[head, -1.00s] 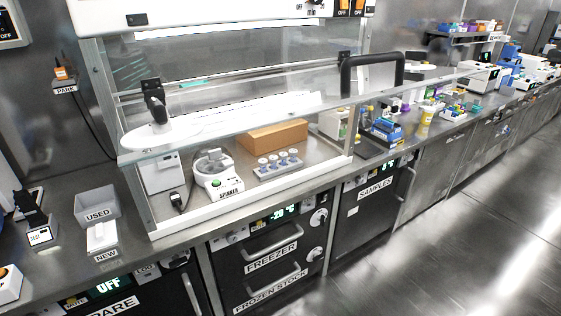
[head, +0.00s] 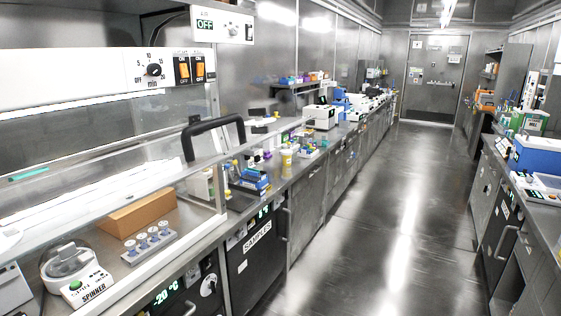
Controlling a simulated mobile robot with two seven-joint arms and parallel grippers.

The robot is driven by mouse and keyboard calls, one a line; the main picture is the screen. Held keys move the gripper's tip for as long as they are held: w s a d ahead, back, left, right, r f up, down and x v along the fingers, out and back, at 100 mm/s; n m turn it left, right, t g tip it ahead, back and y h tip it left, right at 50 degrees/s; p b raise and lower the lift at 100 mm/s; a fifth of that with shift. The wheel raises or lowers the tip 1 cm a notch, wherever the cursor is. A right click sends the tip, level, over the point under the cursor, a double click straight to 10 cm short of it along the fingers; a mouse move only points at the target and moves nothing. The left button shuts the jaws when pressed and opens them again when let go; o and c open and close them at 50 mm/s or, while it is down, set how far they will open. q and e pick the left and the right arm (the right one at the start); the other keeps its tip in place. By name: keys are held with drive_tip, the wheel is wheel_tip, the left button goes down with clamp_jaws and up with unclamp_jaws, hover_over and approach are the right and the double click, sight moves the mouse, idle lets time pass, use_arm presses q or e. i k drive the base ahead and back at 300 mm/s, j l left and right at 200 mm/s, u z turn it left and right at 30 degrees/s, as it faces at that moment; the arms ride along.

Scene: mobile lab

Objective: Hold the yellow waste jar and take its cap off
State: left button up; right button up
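A small yellow jar (head: 286,164) with a pale label band stands upright on the left bench in the head view, past the glass-fronted cabinet. It looks like the yellow waste jar, but it is too small to read its label or to tell its cap clearly. Neither of my grippers is in view, and nothing is touching the jar.
Blue racks (head: 252,182) and small bottles crowd the bench beside the jar. The cabinet's black handle (head: 213,122) and glass front stand nearer, with a spinner (head: 68,262) inside. The aisle floor (head: 365,215) is clear. A right bench holds a blue box (head: 537,155).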

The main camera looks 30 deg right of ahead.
sight(286, 159)
drive_tip(key=i+l+z, duration=0.2)
drive_tip(key=l, duration=0.25)
drive_tip(key=i+l+z, duration=0.25)
drive_tip(key=l, duration=0.15)
drive_tip(key=i+l+z, duration=0.2)
drive_tip(key=l, duration=0.2)
drive_tip(key=i+l+z, duration=0.3)
drive_tip(key=z, duration=0.15)
drive_tip(key=i+l+z, duration=0.3)
drive_tip(key=z, duration=0.15)
drive_tip(key=i+l+z, duration=0.15)
drive_tip(key=i+z, duration=0.2)
drive_tip(key=i, duration=0.95)
drive_tip(key=i+u, duration=0.7)
drive_tip(key=i+l+u, duration=0.2)
drive_tip(key=u, duration=0.15)
drive_tip(key=i+u, duration=0.2)
drive_tip(key=u, duration=0.2)
drive_tip(key=i+l+u, duration=0.2)
drive_tip(key=u, duration=0.2)
drive_tip(key=i+l+u, duration=0.15)
drive_tip(key=u, duration=0.25)
drive_tip(key=i+l+u, duration=0.25)
drive_tip(key=u, duration=0.2)
drive_tip(key=i+l+u, duration=0.2)
drive_tip(key=l+u, duration=0.25)
